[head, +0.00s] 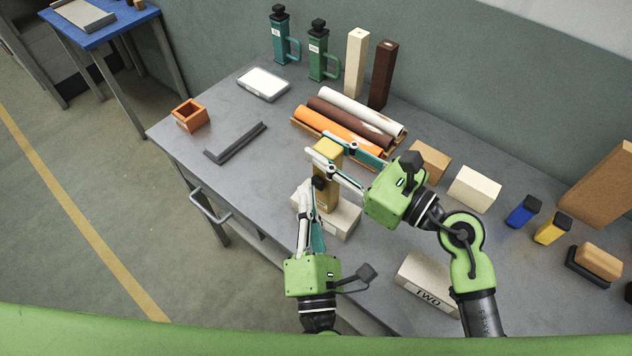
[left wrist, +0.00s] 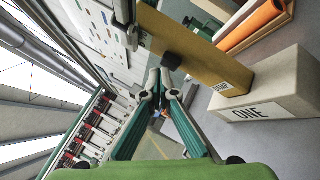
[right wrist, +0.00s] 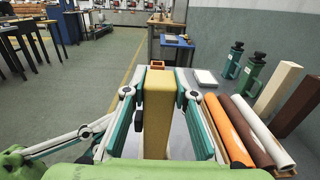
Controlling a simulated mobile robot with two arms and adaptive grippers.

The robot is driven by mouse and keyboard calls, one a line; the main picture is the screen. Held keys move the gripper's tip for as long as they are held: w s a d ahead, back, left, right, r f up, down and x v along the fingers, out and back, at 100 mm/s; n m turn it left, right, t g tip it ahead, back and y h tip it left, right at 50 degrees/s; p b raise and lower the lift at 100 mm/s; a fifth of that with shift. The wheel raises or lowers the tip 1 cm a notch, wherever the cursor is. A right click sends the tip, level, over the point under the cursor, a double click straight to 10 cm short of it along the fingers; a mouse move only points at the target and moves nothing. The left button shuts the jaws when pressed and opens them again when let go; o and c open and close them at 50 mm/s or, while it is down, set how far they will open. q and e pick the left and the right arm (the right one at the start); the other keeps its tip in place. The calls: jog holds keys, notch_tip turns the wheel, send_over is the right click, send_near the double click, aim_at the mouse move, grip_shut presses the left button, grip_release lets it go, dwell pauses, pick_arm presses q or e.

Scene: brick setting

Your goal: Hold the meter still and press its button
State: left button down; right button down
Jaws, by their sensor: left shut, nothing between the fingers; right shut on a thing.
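The meter is a tall yellow box (head: 326,198), upright near the table's front edge. Its black button (left wrist: 172,62) sticks out of one side face in the left wrist view. My right gripper (head: 326,152) is shut on the meter's upper part, with one finger on each side; the right wrist view shows the meter (right wrist: 157,120) between the fingers. My left gripper (head: 313,190) is shut and empty, its fingertips (left wrist: 165,75) together right by the button. I cannot tell whether they touch it. The fingers partly hide the button in the head view.
A pale block marked ONE (left wrist: 270,90) is close beside the meter's lower end. A block marked TWO (head: 425,283) is at the front right. Rolls in a tray (head: 378,163) lie behind the meter. A grey bracket (head: 236,142) and an orange box (head: 190,115) are to the left.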

pick_arm(q)
jog(key=shift+w+d, duration=0.3)
jog(key=shift+w, duration=0.15)
dwell(0.9)
jog(key=shift+s, duration=0.15)
jog(key=shift+s+a, duration=0.55)
jog(key=shift+s, duration=0.1)
jog(key=shift+s, duration=0.1)
jog(key=s+a, duration=0.1)
jog(key=s, duration=0.1)
jog(key=s+a, duration=0.2)
dwell(0.3)
dwell(0.5)
jog(key=shift+w, duration=0.1)
pick_arm(e)
jog(key=c, duration=1.6)
grip_release()
